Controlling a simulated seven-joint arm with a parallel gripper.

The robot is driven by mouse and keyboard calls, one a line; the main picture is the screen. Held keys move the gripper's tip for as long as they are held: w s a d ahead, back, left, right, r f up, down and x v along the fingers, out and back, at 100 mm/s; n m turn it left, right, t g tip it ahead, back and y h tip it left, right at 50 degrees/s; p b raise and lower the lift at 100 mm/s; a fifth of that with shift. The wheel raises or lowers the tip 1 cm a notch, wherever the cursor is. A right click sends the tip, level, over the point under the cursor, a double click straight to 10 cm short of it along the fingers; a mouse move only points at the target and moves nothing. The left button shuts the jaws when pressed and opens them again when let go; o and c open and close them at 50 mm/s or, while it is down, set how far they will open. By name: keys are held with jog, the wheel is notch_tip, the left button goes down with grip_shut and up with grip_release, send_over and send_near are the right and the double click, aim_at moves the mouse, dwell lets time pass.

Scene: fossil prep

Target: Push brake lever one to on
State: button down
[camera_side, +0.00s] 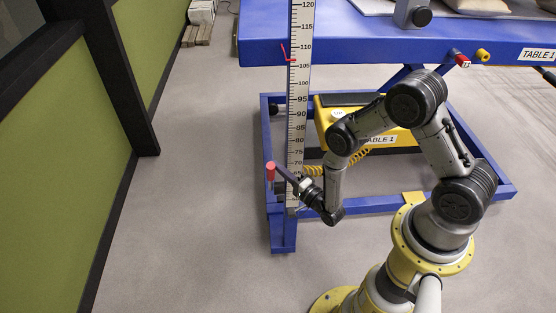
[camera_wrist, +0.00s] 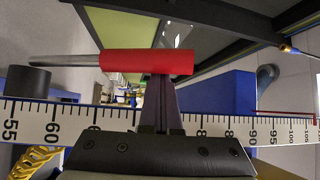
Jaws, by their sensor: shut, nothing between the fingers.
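The brake lever, with a red grip (camera_side: 270,171), stands about upright at the near left corner of the blue lift frame. In the wrist view its red grip (camera_wrist: 147,63) lies across the picture, with a metal rod running left toward a dark round part. My gripper (camera_side: 279,170) is shut and empty, just right of the red grip in the side view. In the wrist view the shut fingers (camera_wrist: 160,82) end at the grip's lower edge. They look close to it or touching; I cannot tell which. No "on" marking is readable.
A tall ruler (camera_side: 299,100) stands right behind my gripper and crosses the wrist view. The blue table top (camera_side: 390,38) is above, and a yellow unit (camera_side: 322,125) sits inside the frame. A green wall (camera_side: 60,190) is at left, with clear floor (camera_side: 190,190) between.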

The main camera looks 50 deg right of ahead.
jog(key=s+a+f, duration=0.7)
jog(key=s+f, duration=0.1)
jog(key=f, duration=0.2)
jog(key=shift+a, duration=0.4)
jog(key=shift+s, duration=0.1)
jog(key=s, duration=0.6)
jog(key=shift+s+r, duration=0.2)
jog(key=shift+r, duration=0.05)
jog(key=shift+a, duration=0.1)
